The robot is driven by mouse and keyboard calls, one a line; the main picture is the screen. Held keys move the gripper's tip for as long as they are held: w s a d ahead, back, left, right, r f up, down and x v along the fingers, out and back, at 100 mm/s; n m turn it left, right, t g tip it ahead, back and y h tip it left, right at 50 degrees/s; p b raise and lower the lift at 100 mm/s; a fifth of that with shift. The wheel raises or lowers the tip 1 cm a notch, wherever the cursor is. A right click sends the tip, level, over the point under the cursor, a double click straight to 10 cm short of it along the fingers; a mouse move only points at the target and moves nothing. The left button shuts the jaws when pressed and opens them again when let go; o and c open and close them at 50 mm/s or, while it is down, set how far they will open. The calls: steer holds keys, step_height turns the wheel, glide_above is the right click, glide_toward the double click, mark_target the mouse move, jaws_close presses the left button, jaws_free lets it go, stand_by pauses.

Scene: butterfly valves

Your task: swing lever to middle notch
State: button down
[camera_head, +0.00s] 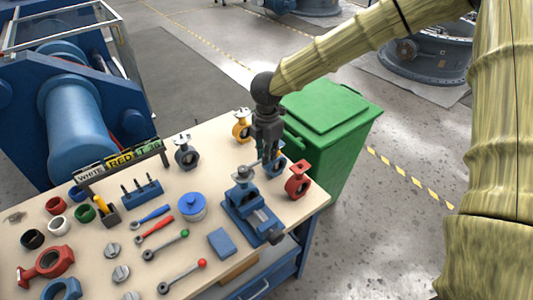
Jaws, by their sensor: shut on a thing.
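My gripper (267,157) points down over the right part of the workbench, beside a vise (252,212). A dark grey fitting (243,173) stands at the vise's back end. A thin grey lever (254,163) seems to run from this fitting to my fingertips, which are shut on it. The notches are too small to make out. A blue butterfly valve (276,167) stands just behind and right of my fingers, partly hidden by them. A red valve (298,181) stands to the right, a yellow one (242,127) behind, and a dark grey one (186,153) to the left.
A blue-lidded pot (192,207), a blue block (222,243) and loose levers with green (165,246) and red (182,278) knobs lie left of the vise. A green bin (325,130) is beyond the right edge.

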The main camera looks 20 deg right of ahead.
steer(key=shift+d, duration=0.2)
steer(key=s+m+b, duration=0.4)
steer(key=s+m, duration=0.3)
steer(key=m, duration=0.2)
steer(key=shift+a+m, duration=0.25)
steer(key=shift+m, duration=0.15)
stand_by(1.2)
steer(key=shift+s+f+b, duration=0.15)
steer(key=shift+s+b, duration=0.05)
steer(key=shift+b, duration=0.35)
steer(key=shift+s+a+m+b, duration=0.2)
steer(key=shift+m+b, duration=0.1)
steer(key=shift+m, duration=0.1)
